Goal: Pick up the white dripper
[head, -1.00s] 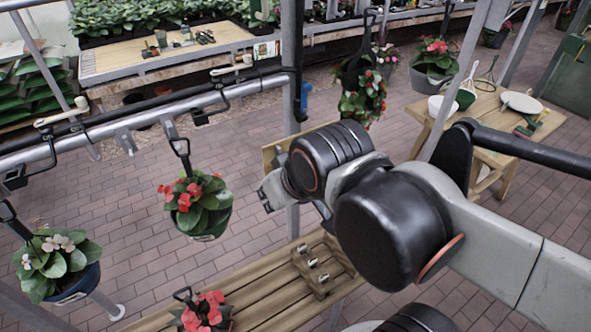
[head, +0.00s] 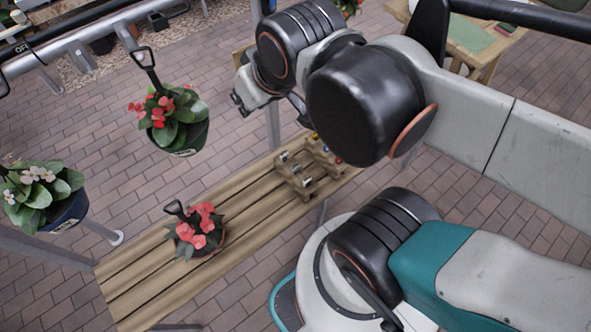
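I cannot pick out the white dripper in the head view. My gripper (head: 246,98) is at the upper middle, at the end of my arm and above the level of the wooden bench. Only part of it shows beside the black wrist joint, and I cannot tell whether it is open or shut or whether it holds anything. A small wooden rack (head: 291,184) stands on the bench, below and right of the gripper in the picture. It carries several small light pieces too small to identify.
The slatted wooden bench (head: 160,268) holds a red-flowered pot plant (head: 197,230). A red-flowered plant (head: 178,118) and a white-flowered plant (head: 45,193) hang at the left near a metal rail (head: 75,50). Another table (head: 470,38) is at the upper right. Brick floor lies between.

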